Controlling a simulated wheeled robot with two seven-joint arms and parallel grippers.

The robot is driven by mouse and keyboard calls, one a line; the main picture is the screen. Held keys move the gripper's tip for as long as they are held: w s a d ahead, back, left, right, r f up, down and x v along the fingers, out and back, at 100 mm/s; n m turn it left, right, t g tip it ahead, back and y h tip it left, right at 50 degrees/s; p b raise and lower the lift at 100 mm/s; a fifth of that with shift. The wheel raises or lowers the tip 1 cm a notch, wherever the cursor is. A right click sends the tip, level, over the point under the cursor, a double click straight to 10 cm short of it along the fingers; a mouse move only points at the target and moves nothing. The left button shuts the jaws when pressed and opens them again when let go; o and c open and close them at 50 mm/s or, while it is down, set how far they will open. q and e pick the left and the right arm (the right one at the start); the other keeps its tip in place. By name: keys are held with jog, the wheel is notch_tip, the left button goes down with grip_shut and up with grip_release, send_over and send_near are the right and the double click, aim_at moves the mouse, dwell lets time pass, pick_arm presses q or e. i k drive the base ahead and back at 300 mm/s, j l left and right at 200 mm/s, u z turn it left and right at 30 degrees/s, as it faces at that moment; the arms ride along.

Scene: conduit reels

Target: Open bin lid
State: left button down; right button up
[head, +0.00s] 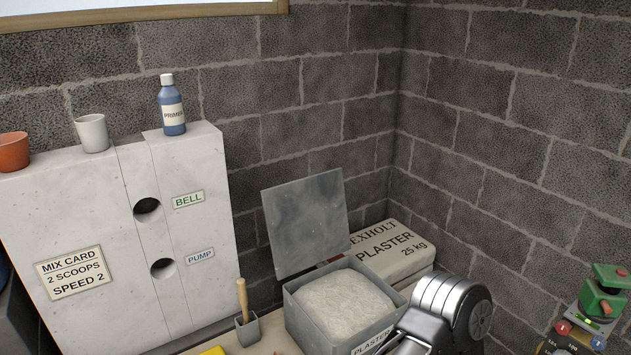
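The grey plaster bin (298,311) stands on the bench at the lower middle of the head view. Its flat grey lid (306,222) stands raised, tilted back at the bin's rear edge. White powder (345,304) shows inside the open bin. A label on the bin's front reads PLASTER and is partly hidden. My arm, in grey and black, comes in at the bottom right and overlaps the bin's front right corner. Its gripper fingers cannot be seen. No gripper of mine shows on the left side.
A holder (248,330) with a wooden-handled tool is left of the bin. A plaster bag (392,252) lies behind it. A white cabinet (100,215) bears two cups and a primer bottle (171,107). A green and red device (603,290) is at far right.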

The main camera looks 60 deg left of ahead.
aim_at(306, 220)
jog(key=i+l, duration=0.65)
jog(key=i, duration=0.2)
jog(key=u, duration=1.55)
